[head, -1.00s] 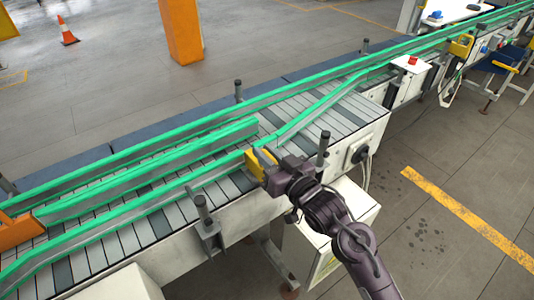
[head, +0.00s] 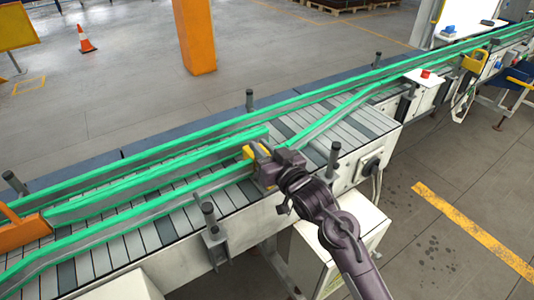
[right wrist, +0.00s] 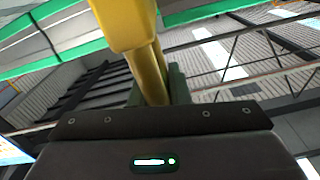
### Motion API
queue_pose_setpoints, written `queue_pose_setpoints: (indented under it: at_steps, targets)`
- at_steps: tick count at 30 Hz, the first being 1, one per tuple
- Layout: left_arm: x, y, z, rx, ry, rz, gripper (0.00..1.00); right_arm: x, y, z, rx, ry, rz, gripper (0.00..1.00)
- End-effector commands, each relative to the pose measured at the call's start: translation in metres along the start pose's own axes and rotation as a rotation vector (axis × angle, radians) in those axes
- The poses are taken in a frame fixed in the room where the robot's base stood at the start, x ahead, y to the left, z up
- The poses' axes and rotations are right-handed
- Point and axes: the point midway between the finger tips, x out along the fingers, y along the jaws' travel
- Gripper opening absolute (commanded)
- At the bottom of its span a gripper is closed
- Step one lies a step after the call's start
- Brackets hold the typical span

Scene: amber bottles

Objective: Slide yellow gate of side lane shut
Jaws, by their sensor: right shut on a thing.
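The yellow gate (head: 248,152) stands at the near green guide rail, by the mouth of the side lane (head: 207,172). It reaches part of the way into the gap toward the end of the middle green rail (head: 262,131). My right gripper (head: 267,161) is shut on the gate's handle and hides part of the gate. In the right wrist view, the yellow handle and its post (right wrist: 150,75) rise from between the fingers. Whether the gate touches the middle rail cannot be told. My left gripper is not in view.
Dark posts (head: 333,160) and (head: 211,220) stand along the conveyor's near edge, beside my right arm. An orange block (head: 20,232) sits on the conveyor at the left. The lane slats near the gate hold no bottles. An orange pillar (head: 194,35) stands behind.

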Motion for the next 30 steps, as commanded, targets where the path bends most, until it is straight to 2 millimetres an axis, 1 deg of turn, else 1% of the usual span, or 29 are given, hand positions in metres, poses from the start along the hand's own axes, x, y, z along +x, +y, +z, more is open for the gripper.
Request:
queue_pose_setpoints:
  at_steps: [3, 4, 8, 9, 16, 19, 23, 30]
  targets:
    - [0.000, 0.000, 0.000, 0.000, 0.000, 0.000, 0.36, 0.000, -0.002, -0.002, 0.001, 0.003, -0.005, 0.00]
    - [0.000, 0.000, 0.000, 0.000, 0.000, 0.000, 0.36, 0.000, -0.002, -0.002, 0.001, 0.003, -0.005, 0.17]
    - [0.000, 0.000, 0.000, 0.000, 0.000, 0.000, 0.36, 0.000, -0.002, -0.002, 0.000, 0.003, -0.004, 0.34]
    - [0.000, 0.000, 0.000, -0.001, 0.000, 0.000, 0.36, 0.000, -0.002, -0.002, 0.000, 0.003, -0.004, 0.36]
    - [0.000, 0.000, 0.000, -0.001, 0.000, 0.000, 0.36, -0.001, -0.001, -0.001, 0.000, 0.002, -0.002, 0.36]
    - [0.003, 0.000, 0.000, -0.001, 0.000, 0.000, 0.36, -0.006, 0.000, 0.000, -0.001, 0.003, -0.002, 0.36]
    - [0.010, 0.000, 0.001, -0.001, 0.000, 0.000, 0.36, -0.023, 0.000, 0.002, -0.001, 0.002, -0.003, 0.36]
    - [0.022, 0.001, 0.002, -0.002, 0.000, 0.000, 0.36, -0.062, 0.000, 0.002, -0.001, 0.000, -0.003, 0.36]
